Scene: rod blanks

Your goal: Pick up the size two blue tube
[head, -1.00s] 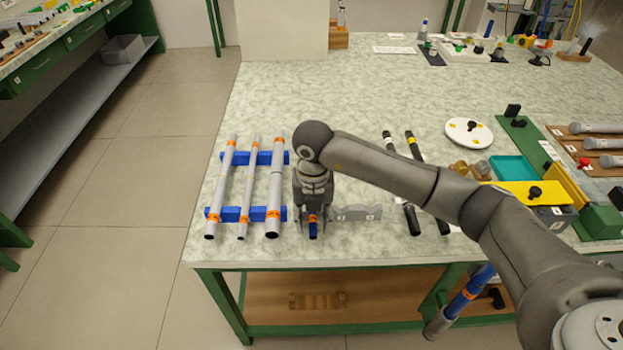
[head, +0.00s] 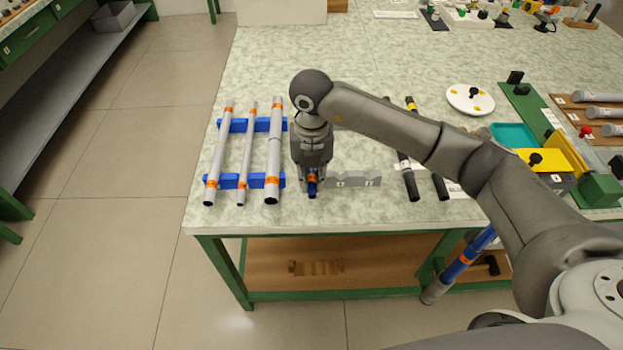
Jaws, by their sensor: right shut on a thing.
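A blue tube (head: 312,189) with an orange band shows its near end below my right gripper, close to the table's front edge. My right gripper (head: 312,181) points down and is shut on this tube. The rest of the tube is hidden behind the gripper and wrist, and I cannot read its size mark. My left gripper is not in view.
Several grey rods with orange bands (head: 271,155) lie on blue supports (head: 229,181) just left of the gripper. A grey notched holder (head: 355,179) is close on its right. Black rods (head: 407,178) lie beyond it, partly behind my arm.

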